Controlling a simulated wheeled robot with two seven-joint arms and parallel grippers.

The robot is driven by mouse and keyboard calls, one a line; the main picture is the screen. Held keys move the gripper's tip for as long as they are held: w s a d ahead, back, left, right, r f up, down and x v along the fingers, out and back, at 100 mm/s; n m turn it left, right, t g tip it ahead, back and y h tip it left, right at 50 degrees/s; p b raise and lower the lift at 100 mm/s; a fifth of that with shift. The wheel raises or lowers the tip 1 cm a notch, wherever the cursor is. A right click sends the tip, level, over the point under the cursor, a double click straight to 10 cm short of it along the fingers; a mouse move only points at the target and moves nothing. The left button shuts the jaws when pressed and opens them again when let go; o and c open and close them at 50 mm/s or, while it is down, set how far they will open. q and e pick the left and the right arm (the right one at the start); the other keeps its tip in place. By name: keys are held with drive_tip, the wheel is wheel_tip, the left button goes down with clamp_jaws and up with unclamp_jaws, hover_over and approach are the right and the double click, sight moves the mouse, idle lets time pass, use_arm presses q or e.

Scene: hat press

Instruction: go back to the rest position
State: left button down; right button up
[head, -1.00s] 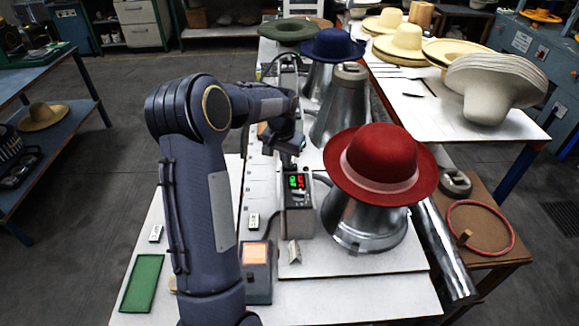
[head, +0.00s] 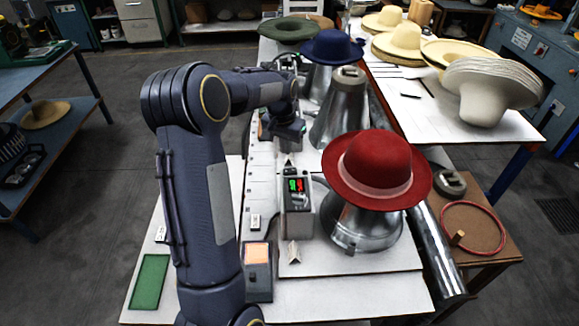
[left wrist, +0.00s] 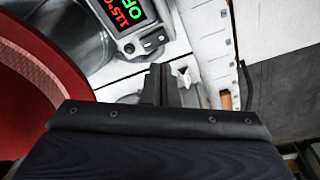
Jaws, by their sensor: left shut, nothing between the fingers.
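My left gripper (head: 287,150) hangs above the white bench, behind the control box and left of the middle metal cone. Its fingers are small and dark in the head view. In the left wrist view my left gripper (left wrist: 162,82) has its fingers together with nothing between them. The control box (head: 297,213) has a green and red display, which also shows close up in the left wrist view (left wrist: 125,15). The red hat (head: 378,165) sits on the front metal form (head: 350,225), apart from the gripper. My right gripper is in no view.
Behind stand a blue hat (head: 331,46) on a form, a bare metal cone (head: 340,110) and a green hat (head: 290,29). A side table at right holds straw hats and a stack of pale hat bodies (head: 490,85). A green pad (head: 149,282) lies front left.

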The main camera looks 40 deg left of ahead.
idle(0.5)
use_arm(q)
drive_tip(key=s+d+r+t+h+b, duration=0.2)
drive_tip(key=s+d+r, duration=0.5)
drive_tip(key=s+d, duration=0.45)
drive_tip(key=s+d+f+t+h+b, duration=0.1)
drive_tip(key=s+d+f, duration=0.1)
drive_tip(key=s+d, duration=0.3)
drive_tip(key=s+d+f+h+b, duration=0.1)
drive_tip(key=s+d+f, duration=0.1)
drive_tip(key=s+d, duration=0.4)
drive_tip(key=s, duration=0.5)
drive_tip(key=shift+t, duration=0.4)
